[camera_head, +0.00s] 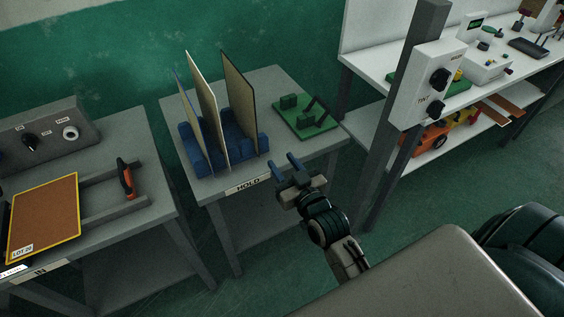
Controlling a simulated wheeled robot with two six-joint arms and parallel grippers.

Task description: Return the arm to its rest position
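My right gripper (287,168) is in the middle of the head view, in front of the front edge of the table (290,80) labelled HOLD. Its two blue-tipped fingers are spread apart with nothing between them. It is clear of the boards and the green fixture. My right arm (333,232) reaches up to it from the lower right. My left gripper and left arm do not show.
On the HOLD table, a blue rack (189,152) holds upright panels, and a green fixture (306,117) stands to its right. An orange-brown panel (44,220) lies on the IN table at left. A grey post with a switch box (424,84) stands to the gripper's right.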

